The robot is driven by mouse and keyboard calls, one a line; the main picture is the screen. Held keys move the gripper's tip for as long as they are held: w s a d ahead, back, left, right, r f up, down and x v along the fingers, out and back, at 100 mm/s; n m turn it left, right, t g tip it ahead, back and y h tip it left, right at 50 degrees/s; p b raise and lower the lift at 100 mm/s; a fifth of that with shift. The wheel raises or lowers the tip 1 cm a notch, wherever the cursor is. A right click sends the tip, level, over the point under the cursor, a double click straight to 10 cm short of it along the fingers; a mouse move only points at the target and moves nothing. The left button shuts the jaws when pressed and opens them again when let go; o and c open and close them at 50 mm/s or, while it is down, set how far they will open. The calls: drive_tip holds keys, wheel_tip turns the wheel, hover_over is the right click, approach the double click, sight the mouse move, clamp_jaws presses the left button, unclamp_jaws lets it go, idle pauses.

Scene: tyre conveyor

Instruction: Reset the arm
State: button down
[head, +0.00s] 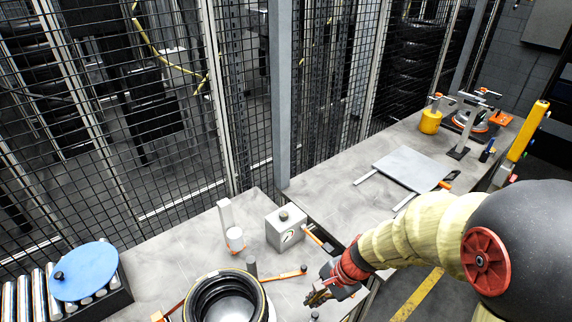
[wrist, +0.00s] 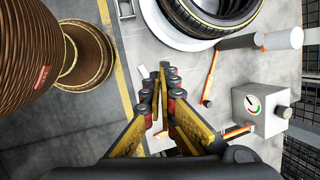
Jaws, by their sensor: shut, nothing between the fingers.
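My arm reaches in from the right in the head view, with a cream sleeve and a red cuff. My gripper (head: 319,295) hangs over the front edge of the grey workbench (head: 182,262), near the tyre. In the wrist view my gripper (wrist: 160,104) shows yellow and black fingers with the tips together and nothing held. The tyre also shows at the top of the wrist view (wrist: 185,18).
A grey box with a gauge (head: 287,229) and a white cylinder (head: 235,239) stand behind the tyre. Orange-handled tools (head: 290,273) lie near the gripper. A blue disc (head: 84,271) sits on rollers at left. A mesh fence (head: 150,100) runs behind. A brown ribbed column (wrist: 25,50) stands beside the bench.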

drive_tip(key=s+d+r+n+t+h+b, duration=0.4)
drive_tip(key=s+d+r+n+t+b, duration=0.1)
drive_tip(key=s+d+r+n+b, duration=0.6)
wheel_tip(320, 180, up, 2)
drive_tip(key=shift+s+r+n, duration=0.1)
drive_tip(key=shift+s+n, duration=0.2)
drive_tip(key=shift+s, duration=0.05)
